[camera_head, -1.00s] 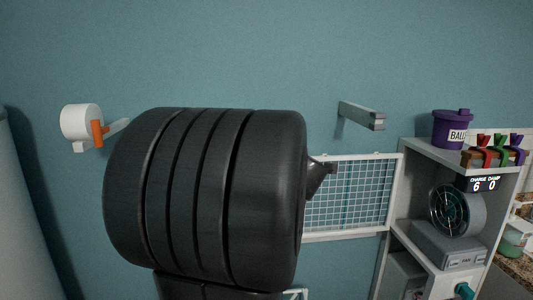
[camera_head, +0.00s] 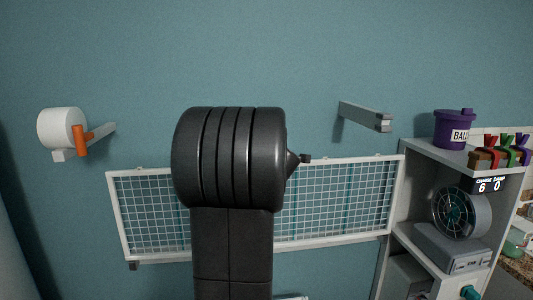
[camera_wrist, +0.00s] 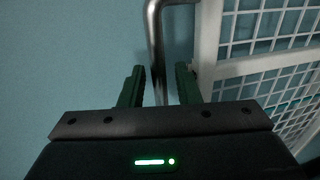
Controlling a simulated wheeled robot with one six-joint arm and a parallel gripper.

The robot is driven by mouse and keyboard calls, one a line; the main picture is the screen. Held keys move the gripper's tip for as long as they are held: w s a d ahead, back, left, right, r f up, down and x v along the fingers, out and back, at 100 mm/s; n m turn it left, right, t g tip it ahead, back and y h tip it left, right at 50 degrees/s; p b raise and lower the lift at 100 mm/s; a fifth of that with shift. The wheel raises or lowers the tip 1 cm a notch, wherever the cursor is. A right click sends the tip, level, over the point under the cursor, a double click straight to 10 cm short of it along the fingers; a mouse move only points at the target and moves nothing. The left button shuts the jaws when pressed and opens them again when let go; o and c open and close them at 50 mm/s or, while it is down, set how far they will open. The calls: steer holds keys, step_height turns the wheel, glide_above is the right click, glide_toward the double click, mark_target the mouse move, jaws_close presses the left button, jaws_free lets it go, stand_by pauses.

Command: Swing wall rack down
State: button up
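The wall rack is a white-framed wire mesh panel (camera_head: 345,200) on the teal wall. The middle of it is hidden behind my black arm in the head view. In the wrist view its white frame and mesh (camera_wrist: 265,65) fill the right side. My gripper (camera_wrist: 158,82) shows only in the wrist view, with two green fingers apart. A bent metal rod (camera_wrist: 153,40) runs down between the fingers, beside the rack's frame. The rod's lower end is hidden, and I see gaps between it and both fingers. The right finger is close to the frame's edge.
A white cylinder with an orange handle (camera_head: 62,128) projects from the wall at left. A grey bracket (camera_head: 365,116) sits above the rack. A shelf unit at right holds a purple tub (camera_head: 454,130) and a fan (camera_head: 460,212). The upper wall is bare.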

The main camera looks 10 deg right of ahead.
jaws_close()
steer(key=shift+s+f+b, duration=0.15)
steer(key=shift+b, duration=0.2)
